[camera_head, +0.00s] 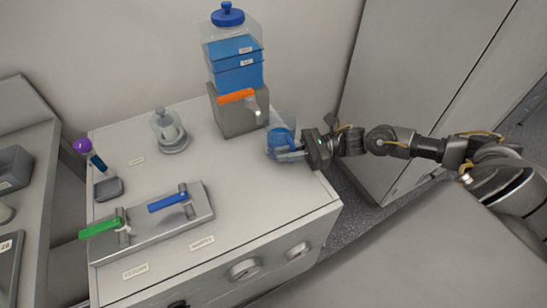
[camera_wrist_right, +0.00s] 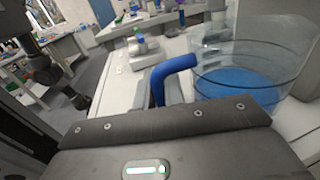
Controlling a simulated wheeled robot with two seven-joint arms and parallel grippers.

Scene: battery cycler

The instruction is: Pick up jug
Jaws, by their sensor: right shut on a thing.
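The jug (camera_head: 283,129) is a clear vessel with blue liquid or a blue base and a blue handle. It is at the right side of the white cabinet top, close to the grey dispenser stand. My right gripper (camera_head: 291,154) reaches in from the right and is shut on the jug's handle. In the right wrist view, the jug (camera_wrist_right: 248,84) is at the right, upright or nearly so, and its blue bent handle rises between my fingers (camera_wrist_right: 172,92). I cannot tell whether the jug's bottom touches the top. My left gripper is not in view.
A dispenser with a blue-filled tank (camera_head: 235,68) and orange lever (camera_head: 236,96) stands behind the jug. A clear cup on a round base (camera_head: 170,132), a plate with green and blue levers (camera_head: 155,222), and a purple-knobbed stick (camera_head: 88,152) are left. The cabinet top's middle is clear.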

